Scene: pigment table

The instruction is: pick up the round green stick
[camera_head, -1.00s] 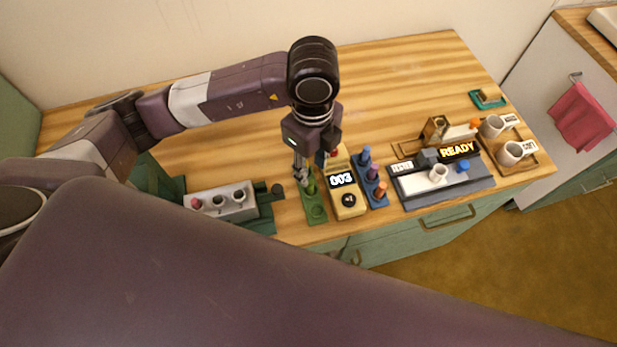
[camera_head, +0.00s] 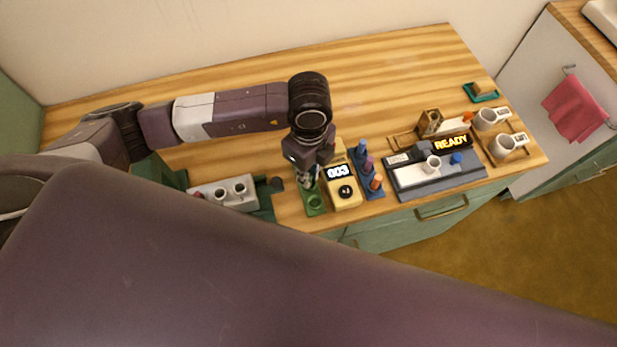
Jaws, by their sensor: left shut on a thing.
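My left gripper (camera_head: 309,180) reaches down from above at the green holder (camera_head: 315,209), near the front edge of the table. Its fingers are shut on the round green stick, which is mostly hidden by them. I cannot tell whether the stick still sits in the holder or is clear of it. The front socket of the holder looks empty. My right gripper is not in view.
A yellow device (camera_head: 345,196) reading 003 stands close to the right of the gripper. Beyond it is a blue rack (camera_head: 373,190) with several coloured sticks. A grey block with cups (camera_head: 210,197) stands left. The back of the table (camera_head: 390,80) is clear.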

